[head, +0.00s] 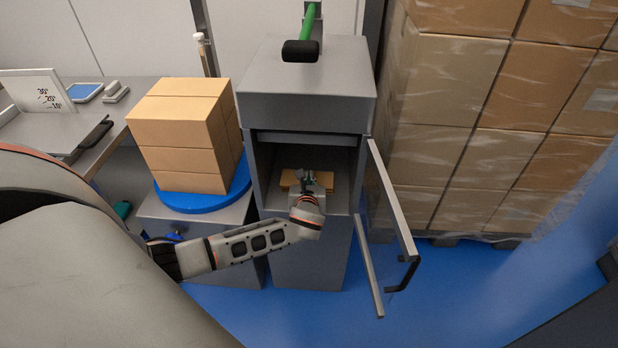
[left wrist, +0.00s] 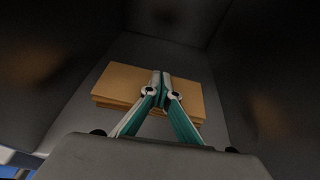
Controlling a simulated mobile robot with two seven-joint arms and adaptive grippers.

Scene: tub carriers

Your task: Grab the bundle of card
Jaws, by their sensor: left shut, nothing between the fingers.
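The bundle of card (head: 326,181) is a flat tan stack lying on the floor of the open grey cabinet (head: 306,105). In the left wrist view the bundle (left wrist: 112,82) lies across the middle, with its layered front edge showing. My left gripper (head: 307,176) reaches into the cabinet from the front. Its fingers (left wrist: 161,76) are shut and empty, and they cover the middle of the bundle. I cannot tell whether the fingertips touch it. The cabinet door (head: 391,200) stands open to the right. My right gripper is not in view.
A stack of cartons (head: 180,145) stands on a blue turntable (head: 203,203) left of the cabinet. A black-headed mallet (head: 300,51) is at the cabinet's top. Wrapped boxes (head: 440,120) stand to the right. The cabinet's side walls are close around my gripper.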

